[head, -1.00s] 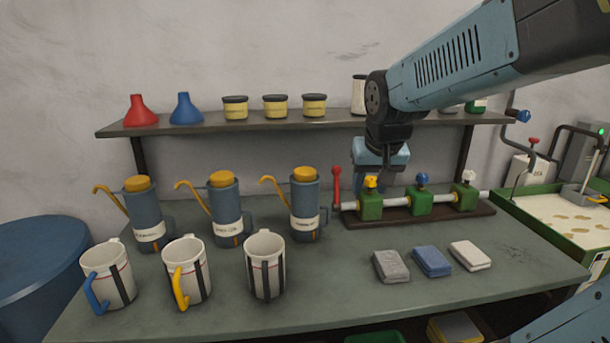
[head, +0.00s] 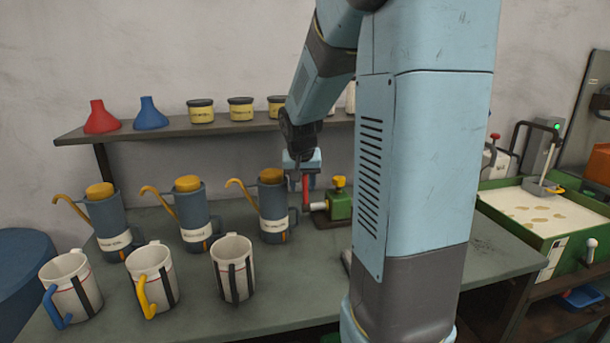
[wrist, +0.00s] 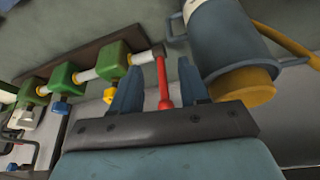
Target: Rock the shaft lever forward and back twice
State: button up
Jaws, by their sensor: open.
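The red shaft lever (head: 306,188) stands upright at the left end of the shaft in the head view. In the wrist view the lever (wrist: 163,82) runs from the shaft end to between my two blue fingers. My gripper (wrist: 159,68) is open, with one finger on each side of the lever and gaps visible. In the head view my gripper (head: 303,178) is at the lever's upper part. The shaft (wrist: 87,74) passes through green bearing blocks (wrist: 112,60). In the head view my arm hides most of the shaft and blocks.
A blue-grey can with an orange lid (head: 272,205) stands just left of the lever; it is also close in the wrist view (wrist: 230,45). Striped mugs (head: 232,268) stand in front. A shelf (head: 185,128) with funnels and jars runs behind.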

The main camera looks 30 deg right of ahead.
aim_at(305, 176)
jog(key=w+d, duration=0.2)
jog(key=w, duration=0.1)
jog(key=w+d, duration=0.1)
jog(key=w, duration=0.2)
jog(key=w+d, duration=0.2)
jog(key=w, duration=0.1)
jog(key=shift+w+d, duration=0.15)
jog(key=shift+d, duration=0.2)
jog(key=shift+x, duration=1)
jog(key=shift+w+d+f, duration=0.1)
jog(key=shift+w+f, duration=0.05)
jog(key=shift+f, duration=0.35)
jog(key=shift+c, duration=0.2)
grip_shut()
